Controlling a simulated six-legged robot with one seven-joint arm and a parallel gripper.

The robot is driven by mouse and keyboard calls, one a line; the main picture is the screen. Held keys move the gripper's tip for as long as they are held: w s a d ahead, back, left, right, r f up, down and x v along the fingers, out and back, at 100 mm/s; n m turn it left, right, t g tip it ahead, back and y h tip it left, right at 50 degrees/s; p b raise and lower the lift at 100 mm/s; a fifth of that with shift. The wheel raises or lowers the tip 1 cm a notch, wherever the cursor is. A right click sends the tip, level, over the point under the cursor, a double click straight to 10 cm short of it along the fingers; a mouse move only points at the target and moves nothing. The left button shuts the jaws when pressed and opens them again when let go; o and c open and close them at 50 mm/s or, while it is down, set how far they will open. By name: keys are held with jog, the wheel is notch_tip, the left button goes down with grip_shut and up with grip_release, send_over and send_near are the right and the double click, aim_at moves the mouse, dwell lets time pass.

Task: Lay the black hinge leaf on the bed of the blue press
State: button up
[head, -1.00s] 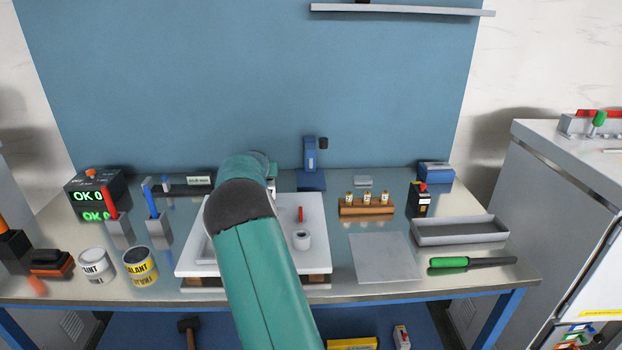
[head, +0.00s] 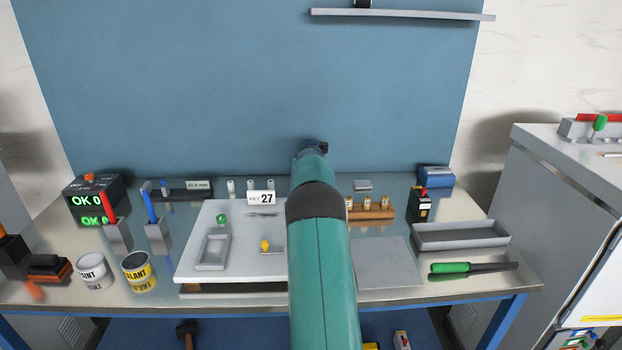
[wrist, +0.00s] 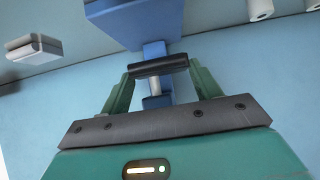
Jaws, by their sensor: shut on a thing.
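My gripper (wrist: 160,72) is shut on the black hinge leaf (wrist: 158,66), a dark bar spanning the two green fingers in the wrist view. The blue press stands behind it: its wide bed (wrist: 128,20) is at the top of the wrist view, with the blue column (wrist: 154,48) and a grey rod (wrist: 155,86) below. The leaf overlaps the column in the picture; I cannot tell the gap between them. In the head view my arm hides most of the press, the gripper and the leaf; a black knob (head: 323,148) shows beside it.
Right of the press are a small grey block (head: 363,185) and a wooden rack (head: 374,214). A grey plate (head: 388,265) lies bare in front.

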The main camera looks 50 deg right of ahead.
jog(key=shift+s+d, duration=0.25)
jog(key=shift+d, duration=0.15)
jog(key=shift+d+f, duration=0.15)
jog(key=shift+f, duration=1.55)
jog(key=shift+f, duration=0.6)
jog(key=o, duration=1)
jog(key=shift+o, duration=0.2)
